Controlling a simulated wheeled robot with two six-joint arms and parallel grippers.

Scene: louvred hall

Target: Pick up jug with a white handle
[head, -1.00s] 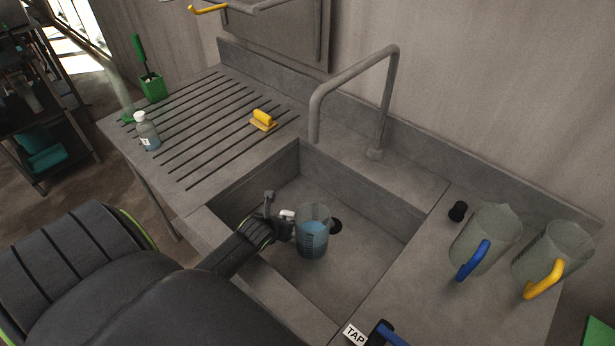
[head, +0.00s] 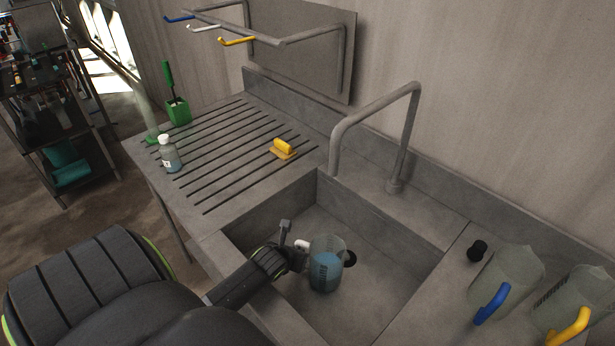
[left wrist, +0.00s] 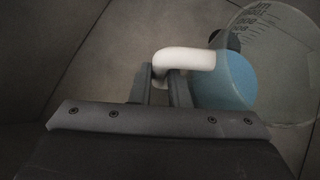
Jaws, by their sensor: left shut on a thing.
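The clear jug (head: 326,276) with blue liquid in it and a white handle (head: 303,244) is in the sink, near the drain hole. My left gripper (head: 298,257) reaches in from the left and is shut on the handle. In the left wrist view the fingers (left wrist: 161,88) close around the lower end of the white handle (left wrist: 187,59), and the jug (left wrist: 225,75) is at the right, partly cut off by the frame edge. I cannot tell whether the jug touches the sink floor. My right gripper is not in view.
A faucet (head: 375,112) arches behind the sink (head: 385,222). Jugs with a blue handle (head: 492,304) and a yellow handle (head: 568,327) stand on the right counter. A bottle (head: 170,157), a yellow-handled tool (head: 283,149) and a green brush holder (head: 178,111) are on the drainboard.

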